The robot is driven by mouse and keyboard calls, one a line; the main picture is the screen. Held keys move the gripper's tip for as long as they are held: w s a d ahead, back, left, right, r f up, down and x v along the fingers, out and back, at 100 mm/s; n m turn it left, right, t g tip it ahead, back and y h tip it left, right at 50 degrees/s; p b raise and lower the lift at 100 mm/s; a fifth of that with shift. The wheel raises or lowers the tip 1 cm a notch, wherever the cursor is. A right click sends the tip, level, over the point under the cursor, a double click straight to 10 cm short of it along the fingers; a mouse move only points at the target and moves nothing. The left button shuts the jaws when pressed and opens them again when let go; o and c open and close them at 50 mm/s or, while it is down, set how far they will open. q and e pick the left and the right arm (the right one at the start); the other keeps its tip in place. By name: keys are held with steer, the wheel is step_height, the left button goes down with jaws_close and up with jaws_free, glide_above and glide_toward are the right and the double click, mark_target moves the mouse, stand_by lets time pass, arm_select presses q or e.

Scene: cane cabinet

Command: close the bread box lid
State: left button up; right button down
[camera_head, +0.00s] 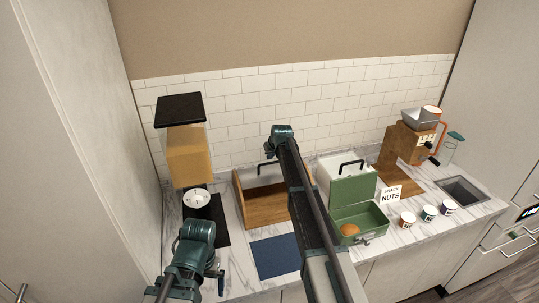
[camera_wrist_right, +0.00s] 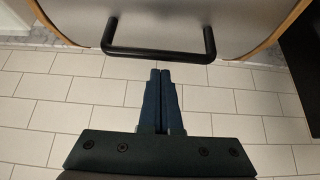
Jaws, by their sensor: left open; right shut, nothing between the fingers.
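The bread box (camera_head: 265,207) is a wooden box on the counter against the tiled wall. Its grey lid (camera_head: 266,176) stands raised at the back, with a black handle (camera_head: 268,163) near its top edge. In the right wrist view, the grey lid (camera_wrist_right: 175,18) shows between wooden sides, with the black handle (camera_wrist_right: 158,52) across it. My right gripper (camera_wrist_right: 160,72) is shut and empty, close to the handle, with no clear contact. My right arm hides part of the box in the head view. My left gripper (camera_head: 218,281) is open, low at the left, apart from the box.
A tall dispenser (camera_head: 188,155) stands left of the box. A blue mat (camera_head: 276,256) lies in front. At right are an open green box (camera_head: 362,217) holding a brown round item, a nuts sign (camera_head: 390,195), three cups, a wooden grinder (camera_head: 405,145) and a sink (camera_head: 463,190).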

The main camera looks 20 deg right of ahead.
steer(key=shift+s, duration=0.6)
steer(key=shift+w+f, duration=0.1)
